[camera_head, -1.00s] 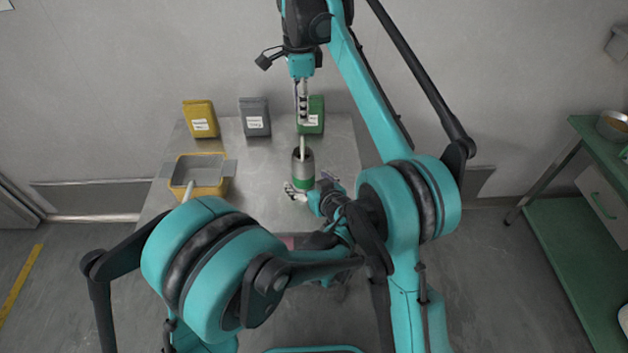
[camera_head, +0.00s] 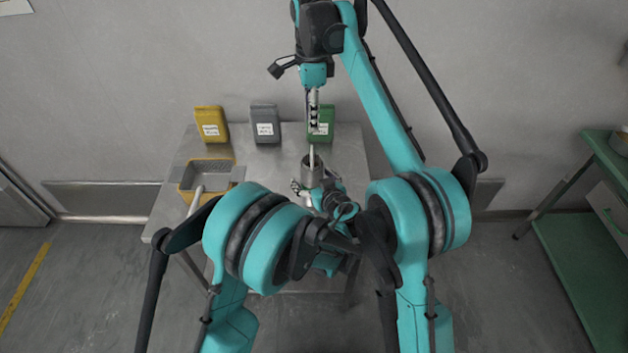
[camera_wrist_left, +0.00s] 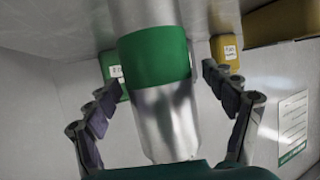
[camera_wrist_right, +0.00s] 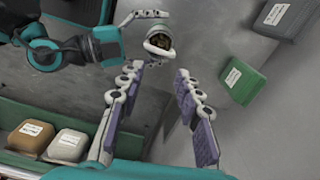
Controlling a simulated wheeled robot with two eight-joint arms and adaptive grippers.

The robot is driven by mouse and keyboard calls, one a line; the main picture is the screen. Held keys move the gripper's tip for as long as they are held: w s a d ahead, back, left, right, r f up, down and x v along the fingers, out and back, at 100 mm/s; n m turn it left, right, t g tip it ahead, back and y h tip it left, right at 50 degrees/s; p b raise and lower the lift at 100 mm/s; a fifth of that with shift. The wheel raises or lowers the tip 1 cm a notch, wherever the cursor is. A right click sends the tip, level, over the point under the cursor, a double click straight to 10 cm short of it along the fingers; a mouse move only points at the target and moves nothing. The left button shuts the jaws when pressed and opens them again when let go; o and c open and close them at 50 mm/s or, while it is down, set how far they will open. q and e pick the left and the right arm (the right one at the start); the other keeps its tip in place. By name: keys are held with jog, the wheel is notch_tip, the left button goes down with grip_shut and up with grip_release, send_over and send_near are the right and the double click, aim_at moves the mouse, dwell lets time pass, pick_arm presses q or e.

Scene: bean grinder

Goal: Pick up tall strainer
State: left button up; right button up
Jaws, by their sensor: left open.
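A metal cylinder with a green band (camera_wrist_left: 160,62) stands on the table; its top shows below my right gripper in the head view (camera_head: 313,161) and in the right wrist view (camera_wrist_right: 158,42), with brown contents. I cannot tell whether it is the tall strainer. My left gripper (camera_wrist_left: 156,82) is open, with its fingers on either side of the cylinder; contact is unclear. My right gripper (camera_head: 313,128) points down above the cylinder; its fingers are apart and empty in the right wrist view (camera_wrist_right: 159,72). A grey, mesh-like basket (camera_head: 208,168) sits in a yellow container, with a pale handle.
Yellow (camera_head: 211,124), grey (camera_head: 265,123) and green (camera_head: 321,123) labelled boxes stand along the back of the metal table (camera_head: 262,172). A green shelf unit (camera_head: 580,235) is at the right. The table's middle left is clear.

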pick_arm(q)
jog(key=c, duration=1.5)
jog(key=shift+o, duration=0.2)
pick_arm(e)
jog(key=c, duration=0.3)
jog(key=n+t+h, duration=0.2)
jog(key=n+t, duration=0.3)
jog(key=n, duration=1.2)
send_near(312, 152)
jog(key=x, duration=1)
jog(key=shift+w+f, duration=0.2)
jog(key=shift+f, duration=0.05)
